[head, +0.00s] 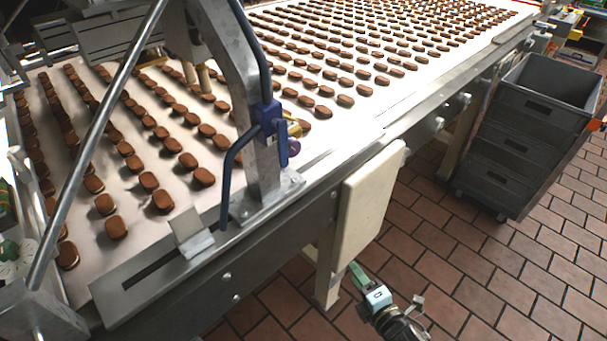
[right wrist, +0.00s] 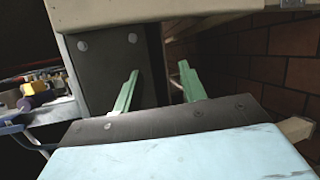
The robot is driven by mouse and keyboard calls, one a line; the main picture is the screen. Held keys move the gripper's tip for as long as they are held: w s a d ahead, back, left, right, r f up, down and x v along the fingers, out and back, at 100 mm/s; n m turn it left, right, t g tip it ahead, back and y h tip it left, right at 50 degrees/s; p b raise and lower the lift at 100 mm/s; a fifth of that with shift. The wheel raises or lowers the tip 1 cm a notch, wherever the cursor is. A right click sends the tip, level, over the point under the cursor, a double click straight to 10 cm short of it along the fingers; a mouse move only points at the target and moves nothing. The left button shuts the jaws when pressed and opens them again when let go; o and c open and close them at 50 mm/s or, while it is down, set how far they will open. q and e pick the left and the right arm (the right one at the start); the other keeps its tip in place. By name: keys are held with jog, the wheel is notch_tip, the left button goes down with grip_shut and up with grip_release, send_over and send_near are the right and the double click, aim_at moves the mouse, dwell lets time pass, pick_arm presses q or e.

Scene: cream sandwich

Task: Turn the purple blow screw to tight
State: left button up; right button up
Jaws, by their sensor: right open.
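A small purple screw knob (head: 297,178) sits at the foot of the metal bracket (head: 262,165) on the near edge of the conveyor. A purple piece (right wrist: 38,88) also shows at the far left of the right wrist view, beside yellow and blue parts. My right gripper (head: 358,276) is below and to the right of the bracket, over the floor beside the conveyor, well apart from the knob. Its two green fingers (right wrist: 160,88) are open and empty. My left gripper is not in view.
The conveyor (head: 345,125) carries many rows of brown cream sandwiches. A cream panel (head: 368,200) hangs on its side, between my right gripper and the belt. Blue tubes and clamps (head: 268,115) crowd the bracket. Grey crates (head: 530,130) stand at right; the tiled floor between is free.

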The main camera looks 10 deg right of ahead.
notch_tip(320, 180, up, 14)
jog(key=w+a+n+t+y+b, duration=0.1)
jog(key=w+a+n+t+y, duration=0.25)
jog(key=n, duration=0.65)
jog(key=n+y+b, duration=0.1)
jog(key=n+y, duration=0.5)
jog(key=n, duration=0.4)
send_near(295, 152)
jog(key=p+x, duration=0.2)
jog(key=x, duration=0.6)
jog(key=shift+w+a+p, duration=0.1)
jog(key=shift+w+p, duration=0.05)
jog(key=shift+p, duration=0.15)
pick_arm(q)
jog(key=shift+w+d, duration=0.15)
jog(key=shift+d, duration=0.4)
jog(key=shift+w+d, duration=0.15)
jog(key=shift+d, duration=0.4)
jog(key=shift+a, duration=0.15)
